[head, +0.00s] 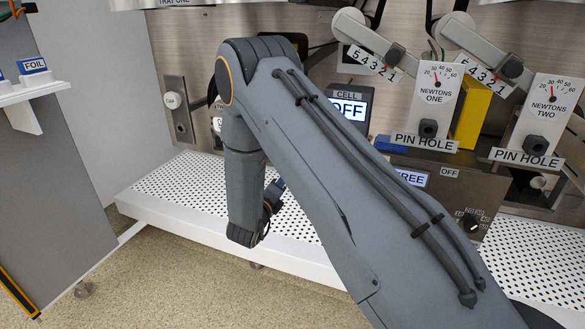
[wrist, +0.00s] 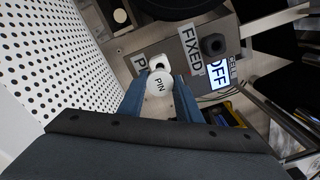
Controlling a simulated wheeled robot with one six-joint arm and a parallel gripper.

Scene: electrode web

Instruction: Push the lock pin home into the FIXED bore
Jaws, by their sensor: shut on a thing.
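In the wrist view my gripper (wrist: 158,98) has its two blue fingers closed around the lock pin (wrist: 160,84), whose round white end reads PIN. A plate with a FIXED label (wrist: 192,48) lies just beyond the fingertips. A dark round fitting (wrist: 213,44) stands beside that label, to the right of the pin and apart from it. I cannot tell whether it is the bore. A white part (wrist: 158,63) and a partly hidden label starting with P (wrist: 140,66) are just past the pin. In the head view my arm hides most of the gripper and the pin.
A white perforated shelf (head: 200,185) runs below the panel. An OFF display (head: 348,108) stands on the panel, with a FREE sign (head: 411,177) lower right. Two gauge plates, NEWTONS ONE (head: 436,95) and NEWTONS TWO (head: 545,115), carry PIN HOLE labels.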

